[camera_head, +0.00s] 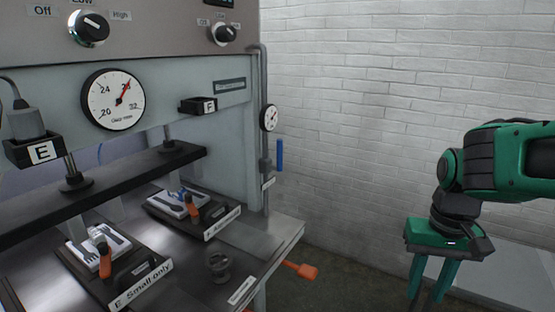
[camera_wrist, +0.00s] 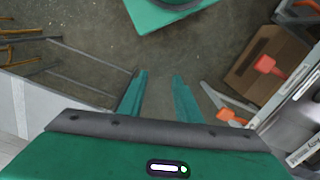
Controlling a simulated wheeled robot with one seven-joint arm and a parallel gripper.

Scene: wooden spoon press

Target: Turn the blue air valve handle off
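The blue air valve handle (camera_head: 280,154) shows in the head view. It stands upright on the thin grey pipe (camera_head: 264,175) at the right side of the press, below a small round gauge (camera_head: 269,118). My gripper (camera_head: 427,305) hangs pointing down at the right of the head view, well to the right of the handle and lower than it. In the wrist view my gripper (camera_wrist: 157,82) has its two green fingers apart with bare floor between them. It holds nothing. The handle does not show in the wrist view.
The press table (camera_head: 285,235) holds trays with orange-handled tools and labels. An orange lever (camera_head: 301,270) sticks out from its right edge. A white brick wall (camera_head: 350,110) is behind. The space between press and arm is clear. A cardboard box (camera_wrist: 265,65) shows in the wrist view.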

